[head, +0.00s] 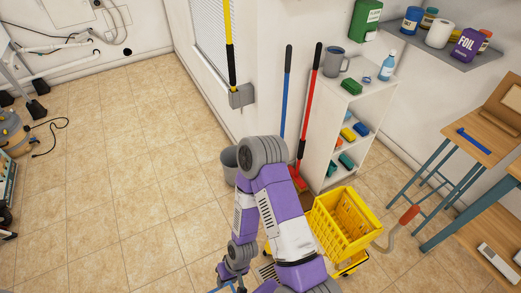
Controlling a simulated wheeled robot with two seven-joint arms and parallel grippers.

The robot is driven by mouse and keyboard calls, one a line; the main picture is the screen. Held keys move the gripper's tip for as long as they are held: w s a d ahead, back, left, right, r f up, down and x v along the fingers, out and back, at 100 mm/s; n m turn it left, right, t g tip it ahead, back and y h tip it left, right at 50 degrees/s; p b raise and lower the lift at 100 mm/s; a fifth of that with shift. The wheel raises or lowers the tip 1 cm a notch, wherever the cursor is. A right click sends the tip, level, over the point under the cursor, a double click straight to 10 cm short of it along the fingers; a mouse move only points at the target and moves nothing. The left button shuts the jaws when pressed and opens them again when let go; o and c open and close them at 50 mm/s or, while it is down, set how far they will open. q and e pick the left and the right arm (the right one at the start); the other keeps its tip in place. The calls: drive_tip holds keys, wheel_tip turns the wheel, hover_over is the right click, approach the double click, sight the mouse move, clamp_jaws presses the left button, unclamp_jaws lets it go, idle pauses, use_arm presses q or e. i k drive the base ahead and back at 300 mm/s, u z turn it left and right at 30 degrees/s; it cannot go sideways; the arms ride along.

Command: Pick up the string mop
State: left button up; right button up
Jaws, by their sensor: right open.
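No mop strings show, so I cannot tell for sure which handle is the string mop's. A long blue handle (287,88) leans upright against the wall beside the white shelf; its lower end is hidden behind my arm. A red handle (311,90) beside it runs down to a red head at the floor. A yellow pole (229,45) with a black lower end stands at a grey wall bracket. My right gripper (228,279) is low at the bottom edge, partly cut off, open and apart from the handles. My left gripper is not in view.
A yellow wringer (343,220) with a red-gripped lever (409,214) stands right of my arm. The white shelf (343,100) and a wooden workbench (495,130) bound the right.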

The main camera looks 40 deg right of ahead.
sight(289, 48)
drive_tip(key=i, duration=2.4)
drive_tip(key=z, duration=3.85)
drive_tip(key=i, duration=0.5)
drive_tip(key=u, duration=0.05)
